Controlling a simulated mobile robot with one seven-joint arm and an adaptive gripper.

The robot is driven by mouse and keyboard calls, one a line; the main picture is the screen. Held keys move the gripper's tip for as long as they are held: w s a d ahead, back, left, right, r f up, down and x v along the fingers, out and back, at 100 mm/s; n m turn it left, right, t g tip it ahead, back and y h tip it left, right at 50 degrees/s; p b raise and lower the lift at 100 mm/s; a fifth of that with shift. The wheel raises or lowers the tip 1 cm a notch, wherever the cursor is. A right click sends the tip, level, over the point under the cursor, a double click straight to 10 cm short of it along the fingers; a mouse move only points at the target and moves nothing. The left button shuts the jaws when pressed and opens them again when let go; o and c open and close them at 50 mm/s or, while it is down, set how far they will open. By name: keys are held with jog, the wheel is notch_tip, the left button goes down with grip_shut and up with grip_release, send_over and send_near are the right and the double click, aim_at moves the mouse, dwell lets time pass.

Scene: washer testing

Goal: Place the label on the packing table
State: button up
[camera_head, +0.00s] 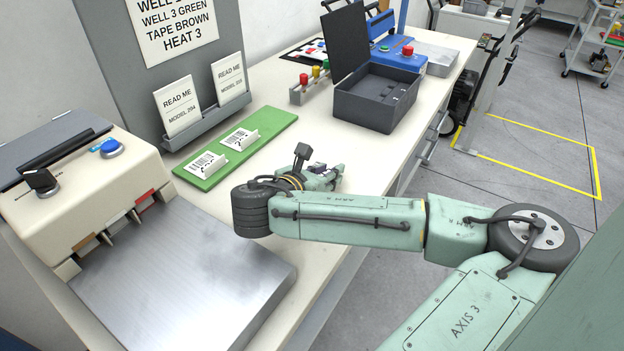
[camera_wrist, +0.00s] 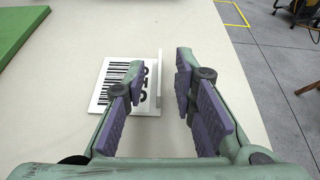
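A white label (camera_wrist: 112,84) with a black barcode and printed digits lies on the white tabletop (camera_wrist: 75,60) in the wrist view. It has an upright fin on its right side. My gripper (camera_wrist: 160,75) is open, with its purple-padded fingers apart. The left finger overlaps the label in view, and the fin shows between the two fingers; contact cannot be made out. In the head view my gripper (camera_head: 318,170) is low over the white table (camera_head: 262,88), and that label is mostly hidden there.
An open dark grey box (camera_head: 378,97) stands behind my gripper, beside colored buttons (camera_head: 314,75). A beige machine (camera_head: 85,190) and a metal plate (camera_head: 190,270) are at left. A sign panel (camera_head: 180,30) stands behind the strip. Floor is at right.

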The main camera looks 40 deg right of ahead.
jog(key=v, duration=0.2)
jog(key=b+v, duration=0.1)
jog(key=v, duration=0.2)
jog(key=b+v, duration=0.1)
jog(key=v, duration=0.2)
jog(key=shift+s+a+f, duration=0.15)
jog(key=shift+a+f, duration=0.05)
jog(key=shift+a, duration=0.05)
jog(key=b+v, duration=0.1)
jog(key=b, duration=0.2)
jog(key=shift+a+r, duration=0.25)
jog(key=shift+s+a+r, duration=0.15)
jog(key=shift+a+r, duration=0.1)
